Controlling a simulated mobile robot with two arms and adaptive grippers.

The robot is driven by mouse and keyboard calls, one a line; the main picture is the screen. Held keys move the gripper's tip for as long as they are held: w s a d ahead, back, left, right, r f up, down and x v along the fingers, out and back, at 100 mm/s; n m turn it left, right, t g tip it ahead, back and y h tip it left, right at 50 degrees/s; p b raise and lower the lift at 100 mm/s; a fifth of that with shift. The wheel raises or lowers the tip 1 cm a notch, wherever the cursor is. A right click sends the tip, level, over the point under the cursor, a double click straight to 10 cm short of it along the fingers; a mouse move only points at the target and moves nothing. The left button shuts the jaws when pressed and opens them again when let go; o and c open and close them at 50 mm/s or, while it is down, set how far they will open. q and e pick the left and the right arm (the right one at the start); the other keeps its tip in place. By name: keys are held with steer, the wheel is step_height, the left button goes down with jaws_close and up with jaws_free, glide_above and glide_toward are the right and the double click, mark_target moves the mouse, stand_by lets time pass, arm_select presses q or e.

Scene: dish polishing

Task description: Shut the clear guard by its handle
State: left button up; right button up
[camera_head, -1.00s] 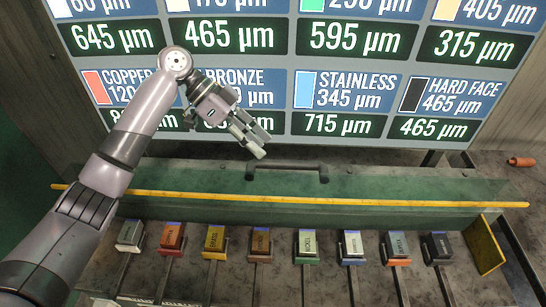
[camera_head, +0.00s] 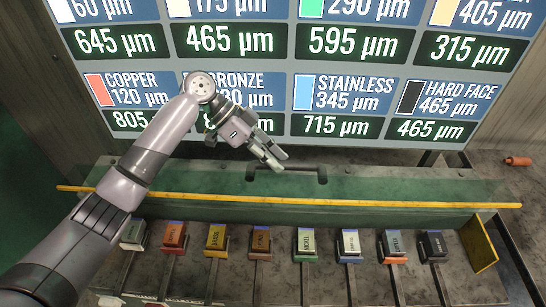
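The clear guard (camera_head: 400,190) is a green-tinted panel across the bench, with a yellow strip (camera_head: 350,202) along its near edge. The row of blocks in front of it lies uncovered. The guard's dark bar handle (camera_head: 305,167) stands at its far middle. My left gripper (camera_head: 279,160) reaches in from the left with its fingers pointing at the handle's left end, a little apart from each other. Its fingertips overlap the left part of the handle in the picture; I cannot tell whether they touch it. Nothing shows between the fingers. My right gripper is not in view.
Several labelled colored blocks (camera_head: 306,241) stand in a row on holders in front of the guard. A lit sign (camera_head: 340,125) with micron values stands behind. A yellow side plate (camera_head: 478,243) is at the right, and a small orange object (camera_head: 517,161) lies far right.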

arm_select(q)
jaws_close()
stand_by(0.3)
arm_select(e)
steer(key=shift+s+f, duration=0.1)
arm_select(q)
steer(key=shift+s+r, duration=0.1)
steer(key=shift+s, duration=0.05)
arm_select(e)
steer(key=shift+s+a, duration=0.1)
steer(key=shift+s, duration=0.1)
